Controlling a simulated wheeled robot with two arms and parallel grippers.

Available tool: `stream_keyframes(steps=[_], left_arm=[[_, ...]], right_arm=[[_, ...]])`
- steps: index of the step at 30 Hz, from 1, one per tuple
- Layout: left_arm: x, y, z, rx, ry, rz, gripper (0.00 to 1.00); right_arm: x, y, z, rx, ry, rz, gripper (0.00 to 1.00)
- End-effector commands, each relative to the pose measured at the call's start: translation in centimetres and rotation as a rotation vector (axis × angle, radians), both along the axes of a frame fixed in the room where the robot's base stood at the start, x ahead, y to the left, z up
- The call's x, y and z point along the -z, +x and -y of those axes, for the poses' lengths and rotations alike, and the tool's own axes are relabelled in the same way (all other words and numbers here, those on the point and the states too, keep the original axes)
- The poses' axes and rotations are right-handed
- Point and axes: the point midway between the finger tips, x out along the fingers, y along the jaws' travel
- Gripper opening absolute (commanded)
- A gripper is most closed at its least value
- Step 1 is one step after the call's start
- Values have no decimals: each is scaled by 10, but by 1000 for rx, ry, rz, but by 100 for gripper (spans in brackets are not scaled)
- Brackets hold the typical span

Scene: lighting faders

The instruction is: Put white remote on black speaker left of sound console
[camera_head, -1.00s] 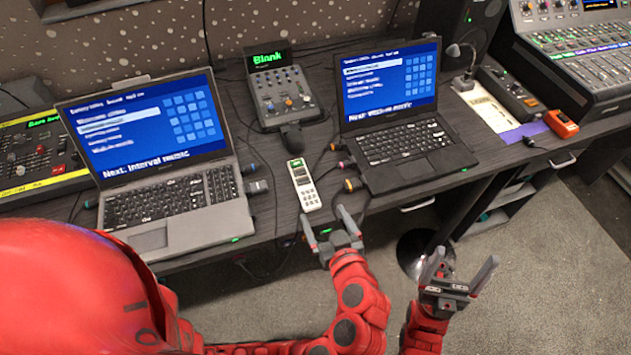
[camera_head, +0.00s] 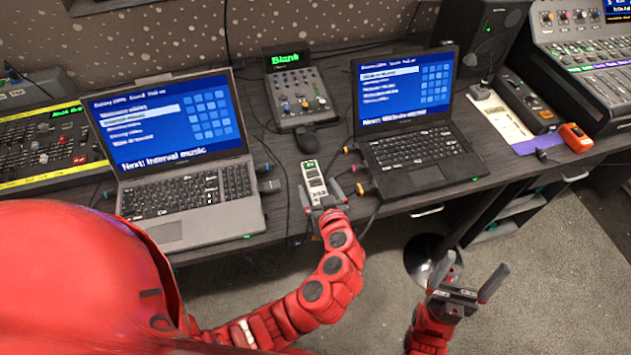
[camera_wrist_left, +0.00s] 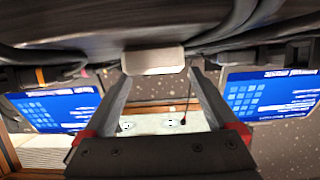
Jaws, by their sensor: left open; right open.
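The white remote (camera_head: 312,178) lies on the dark desk between the two laptops, its near end at the front. My left gripper (camera_head: 319,191) is open at that near end, one finger on each side, and does not grip it. In the left wrist view the remote's pale end (camera_wrist_left: 153,60) shows between and just beyond the open fingertips (camera_wrist_left: 160,76); I cannot tell whether they touch it. The black speaker (camera_head: 487,38) stands at the back right, left of the sound console (camera_head: 590,62). My right gripper (camera_head: 468,277) is open and empty over the floor before the desk.
A laptop (camera_head: 180,190) stands left of the remote and another (camera_head: 415,150) stands close to its right. Cable plugs stick out beside both. A small fader mixer (camera_head: 298,97) is behind the remote. An orange device (camera_head: 575,138) lies at the right.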

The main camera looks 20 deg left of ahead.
Motion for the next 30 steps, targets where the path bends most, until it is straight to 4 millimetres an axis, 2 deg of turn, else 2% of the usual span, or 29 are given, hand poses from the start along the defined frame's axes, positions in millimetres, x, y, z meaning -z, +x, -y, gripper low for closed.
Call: stream_keyframes(steps=[1,7,17,30], left_arm=[[-2,6,-4,-5,1,-1,92],[10,26,-16,-4,2,-2,92],[14,31,-19,0,-1,1,91],[14,31,-19,0,0,0,12]], right_arm=[[-8,0,0,0,0,0,87],[-16,0,0,0,0,0,87],[-16,0,0,0,0,0,87],[-16,0,0,0,0,0,87]])
